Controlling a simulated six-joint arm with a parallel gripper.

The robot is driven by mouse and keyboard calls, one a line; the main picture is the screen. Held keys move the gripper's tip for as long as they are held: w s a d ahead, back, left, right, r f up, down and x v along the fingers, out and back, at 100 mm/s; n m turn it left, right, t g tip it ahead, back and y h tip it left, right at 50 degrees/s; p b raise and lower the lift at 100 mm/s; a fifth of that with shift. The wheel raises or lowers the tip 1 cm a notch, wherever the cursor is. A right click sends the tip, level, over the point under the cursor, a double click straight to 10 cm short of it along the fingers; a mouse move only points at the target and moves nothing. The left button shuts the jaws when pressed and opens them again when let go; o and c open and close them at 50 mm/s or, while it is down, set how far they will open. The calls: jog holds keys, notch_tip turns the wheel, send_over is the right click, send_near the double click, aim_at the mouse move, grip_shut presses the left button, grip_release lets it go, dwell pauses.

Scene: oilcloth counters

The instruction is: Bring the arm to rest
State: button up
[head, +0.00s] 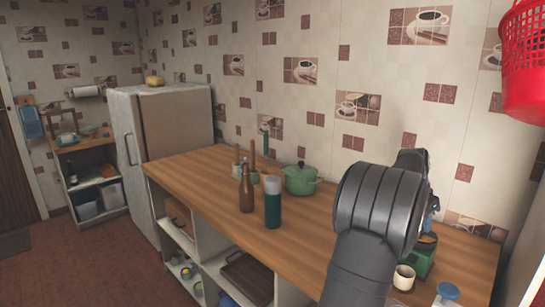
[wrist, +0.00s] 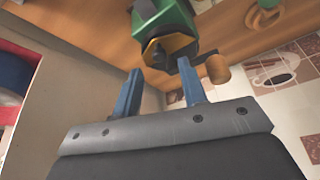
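My gripper (wrist: 158,82) shows in the wrist view with its two blue fingers apart and nothing held between them. A green appliance with a dark and yellow opening (wrist: 165,35) is just beyond the fingertips; I cannot tell how wide the gap is. In the head view my arm rises over the right part of the counter and hides most of the gripper. The green appliance (head: 420,262) stands on the counter below it, partly covered by my arm.
On the wooden counter (head: 190,165) stand a brown bottle (head: 246,190), a green flask with a grey cap (head: 272,205), a green lidded pot (head: 300,180) and a cream mug (head: 404,277). A red basket (head: 525,75) hangs at the upper right. The fridge (head: 170,125) is at the far end.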

aim_at(421, 231)
jog(key=shift+x, duration=1.65)
